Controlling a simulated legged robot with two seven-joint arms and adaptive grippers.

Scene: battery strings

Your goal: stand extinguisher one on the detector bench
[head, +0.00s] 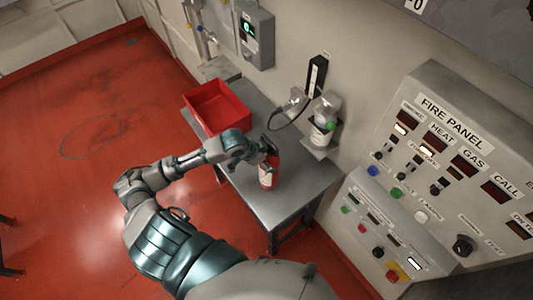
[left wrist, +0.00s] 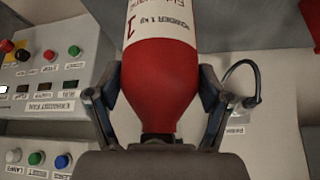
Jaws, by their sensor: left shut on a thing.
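Extinguisher one (head: 267,178) is a small red bottle with a white label, upright over the grey bench (head: 306,184) in the head view. My left gripper (head: 268,152) is shut on its upper part, with the arm reaching in from the left. In the left wrist view, the two fingers (left wrist: 161,100) lie on both sides of the red body (left wrist: 160,80), whose label shows upside down with a 1. The bottle's base is at or just above the bench top; I cannot tell whether it touches. My right gripper is not in view.
An open red bin (head: 188,98) stands at the bench's far end. A small wall shelf (head: 322,154) holds a pale container (head: 321,130), near a black cable (head: 285,126). The fire panel (head: 450,150) fills the right. The bench's near right part is clear.

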